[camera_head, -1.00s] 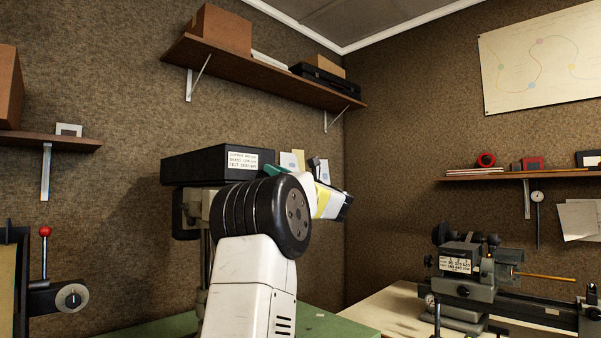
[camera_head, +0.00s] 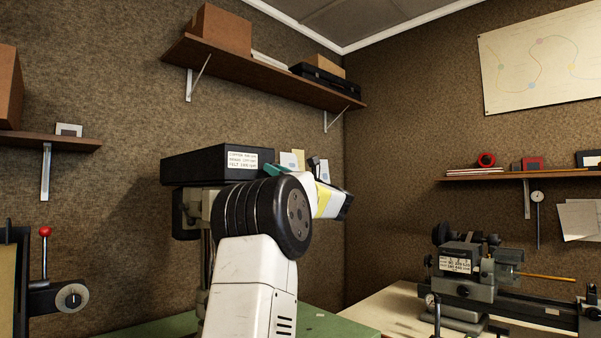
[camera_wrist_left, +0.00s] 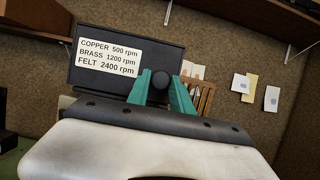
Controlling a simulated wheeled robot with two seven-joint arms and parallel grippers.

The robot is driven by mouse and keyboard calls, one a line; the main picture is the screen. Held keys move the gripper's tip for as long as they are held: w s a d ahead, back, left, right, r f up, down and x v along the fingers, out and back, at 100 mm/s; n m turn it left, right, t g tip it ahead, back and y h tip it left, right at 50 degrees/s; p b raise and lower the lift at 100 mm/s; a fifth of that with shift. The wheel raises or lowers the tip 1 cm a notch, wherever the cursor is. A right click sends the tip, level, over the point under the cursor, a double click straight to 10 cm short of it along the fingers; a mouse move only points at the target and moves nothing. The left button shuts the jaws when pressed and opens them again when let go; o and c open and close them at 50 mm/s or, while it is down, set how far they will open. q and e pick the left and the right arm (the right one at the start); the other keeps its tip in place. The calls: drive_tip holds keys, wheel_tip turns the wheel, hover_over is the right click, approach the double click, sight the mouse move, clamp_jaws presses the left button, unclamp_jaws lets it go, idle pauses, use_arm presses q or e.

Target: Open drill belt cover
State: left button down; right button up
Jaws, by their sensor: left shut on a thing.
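The black drill belt cover (camera_head: 205,165) sits level on top of the drill press, with a white speed label (camera_head: 243,160) on its front. In the left wrist view the cover (camera_wrist_left: 120,33) fills the upper left, and its label reads copper, brass and felt speeds. My left gripper (camera_wrist_left: 162,88) has green fingers on either side of a round black knob (camera_wrist_left: 161,80) at the cover's lower right edge, and is shut on it. In the head view my left gripper (camera_head: 273,170) is mostly hidden behind my own arm. My right gripper is not in view.
A shelf (camera_head: 270,75) with boxes and a black case hangs above the drill. A lathe (camera_head: 470,275) stands on a bench at the right. A red-knobbed lever (camera_head: 45,232) is at the left. Paper notes (camera_wrist_left: 242,84) are on the wall.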

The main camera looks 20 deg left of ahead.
sight(269, 149)
use_arm(q)
drive_tip(key=shift+s+r+n+g, duration=0.1)
drive_tip(key=shift+r+n+g, duration=0.3)
drive_tip(key=shift+r+n, duration=0.2)
drive_tip(key=r+n+g, duration=0.1)
drive_tip(key=n, duration=0.1)
drive_tip(key=s+r+n+g, duration=0.1)
drive_tip(key=r+n, duration=0.1)
drive_tip(key=s+a+r+n+g, duration=0.1)
drive_tip(key=r+n, duration=0.1)
drive_tip(key=shift+s+y, duration=0.15)
drive_tip(key=shift+y, duration=0.25)
drive_tip(key=s+a+r+n+g+h, duration=0.2)
drive_tip(key=s+a+n, duration=0.1)
drive_tip(key=s+n, duration=0.5)
drive_tip(key=s+a+r+n+g+h, duration=0.2)
drive_tip(key=s+a+n, duration=0.2)
drive_tip(key=s+n, duration=0.5)
drive_tip(key=shift+r+g, duration=0.3)
drive_tip(key=shift+r, duration=0.1)
drive_tip(key=shift+s, duration=0.1)
